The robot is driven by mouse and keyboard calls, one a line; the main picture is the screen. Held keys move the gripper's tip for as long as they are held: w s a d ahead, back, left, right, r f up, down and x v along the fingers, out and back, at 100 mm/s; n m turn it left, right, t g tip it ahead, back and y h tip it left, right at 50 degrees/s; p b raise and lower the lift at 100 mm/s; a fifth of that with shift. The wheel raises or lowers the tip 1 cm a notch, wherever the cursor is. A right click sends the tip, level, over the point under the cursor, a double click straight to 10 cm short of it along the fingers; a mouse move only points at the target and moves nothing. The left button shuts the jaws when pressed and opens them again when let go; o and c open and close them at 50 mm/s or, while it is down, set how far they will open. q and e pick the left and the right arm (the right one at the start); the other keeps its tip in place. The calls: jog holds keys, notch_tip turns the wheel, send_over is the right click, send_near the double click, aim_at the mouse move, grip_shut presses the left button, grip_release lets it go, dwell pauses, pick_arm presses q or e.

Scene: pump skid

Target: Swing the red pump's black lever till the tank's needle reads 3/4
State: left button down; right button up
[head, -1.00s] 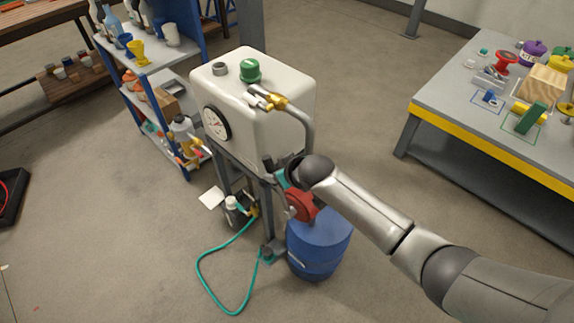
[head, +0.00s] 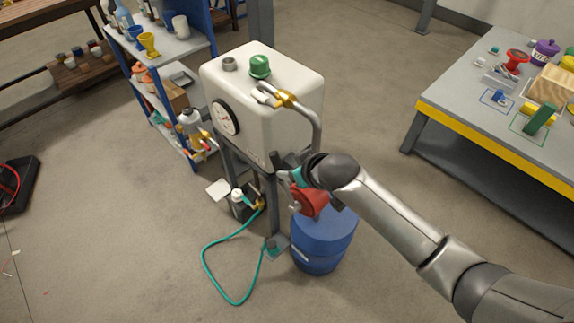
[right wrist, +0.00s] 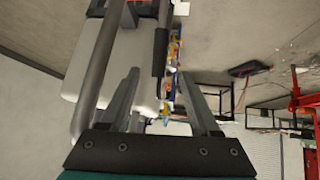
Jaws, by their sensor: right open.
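The white tank (head: 265,110) stands on grey legs, with a round dial (head: 225,117) on its front. The needle is too small to read. The red pump (head: 310,201) sits below the tank's right side, partly hidden by my right arm. The black lever grip (right wrist: 160,52) shows in the right wrist view, just beyond and between the fingertips. My right gripper (right wrist: 158,75) is open, its two fingers on either side of the line to the grip, without visible contact. In the head view, my wrist hides most of the lever. My left gripper is not in view.
A grey pipe (head: 316,130) curves down the tank's right side. A blue drum (head: 322,240) stands beneath the pump. A green hose (head: 207,265) loops on the floor. A shelf (head: 180,45) stands behind left, a workbench (head: 480,130) at right. Floor between is clear.

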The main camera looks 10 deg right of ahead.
jog(key=t+y+b, duration=0.5)
jog(key=t+b, duration=0.3)
jog(key=b, duration=0.8)
send_near(278, 166)
jog(key=b+x, duration=0.1)
jog(key=x, duration=0.2)
jog(key=f+b+x, duration=0.1)
jog(key=x, duration=0.2)
jog(key=b+x, duration=0.1)
jog(key=x, duration=0.2)
jog(key=shift+w+f+b, duration=0.25)
jog(key=shift+w+b, duration=0.1)
jog(key=shift+w, duration=0.15)
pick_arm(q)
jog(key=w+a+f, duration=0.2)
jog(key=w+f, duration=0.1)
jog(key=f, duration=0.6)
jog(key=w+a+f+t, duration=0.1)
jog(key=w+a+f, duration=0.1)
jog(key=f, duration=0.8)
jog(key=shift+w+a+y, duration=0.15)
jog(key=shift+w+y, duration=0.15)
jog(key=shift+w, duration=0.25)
pick_arm(e)
jog(key=shift+w+a, duration=0.2)
jog(key=shift+w, duration=0.25)
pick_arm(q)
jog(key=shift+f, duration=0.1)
pick_arm(e)
jog(key=shift+c, duration=0.2)
